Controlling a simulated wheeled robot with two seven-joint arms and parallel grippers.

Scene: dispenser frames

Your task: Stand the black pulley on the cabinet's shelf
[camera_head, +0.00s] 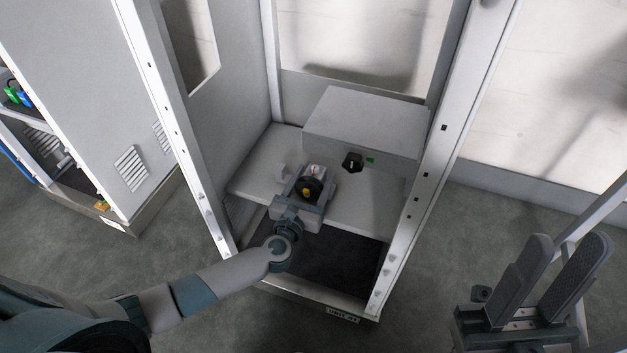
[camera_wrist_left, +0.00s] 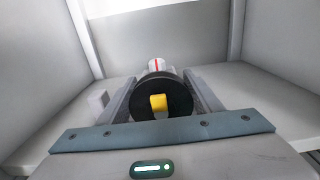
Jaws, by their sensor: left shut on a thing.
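The black pulley (camera_head: 313,187) is a black disc with a yellow centre, and it also shows in the left wrist view (camera_wrist_left: 178,100). My left gripper (camera_head: 312,178) is shut on it, one finger on each side, with the disc's face towards the wrist. The gripper is inside the open cabinet, over the pale shelf (camera_head: 258,165). The pulley's lower edge is hidden by the gripper body, so I cannot tell whether it touches the shelf. My right gripper (camera_head: 556,278) is open and empty at the lower right, outside the cabinet.
A grey box (camera_head: 365,128) with a black knob stands at the shelf's right. A white cylinder with a red line (camera_wrist_left: 155,64) is just behind the pulley. A small pale block (camera_wrist_left: 98,102) is left of the gripper. Cabinet posts (camera_head: 445,130) flank the opening.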

